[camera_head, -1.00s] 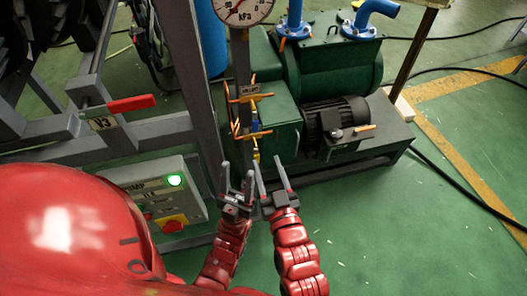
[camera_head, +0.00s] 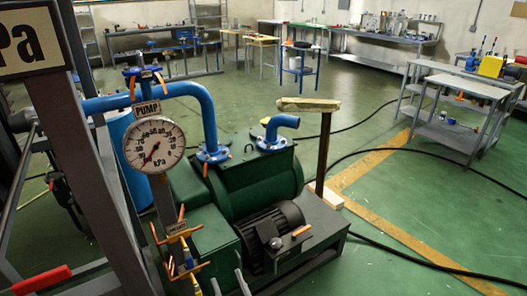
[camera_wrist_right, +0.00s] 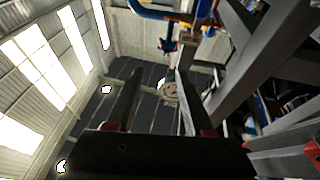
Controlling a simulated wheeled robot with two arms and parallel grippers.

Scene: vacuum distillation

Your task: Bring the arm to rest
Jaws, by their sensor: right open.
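My right gripper (camera_head: 226,276) shows only as two grey fingertips at the bottom edge of the head view, in front of the green pump unit (camera_head: 262,192). In the right wrist view its two dark fingers (camera_wrist_right: 157,85) stand apart with nothing held between them, pointing up toward the roof. The rest of the right arm is out of the head view. My left gripper is not in view.
A grey frame (camera_head: 90,150) with a red handle (camera_head: 42,281) stands left. Open green floor lies right.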

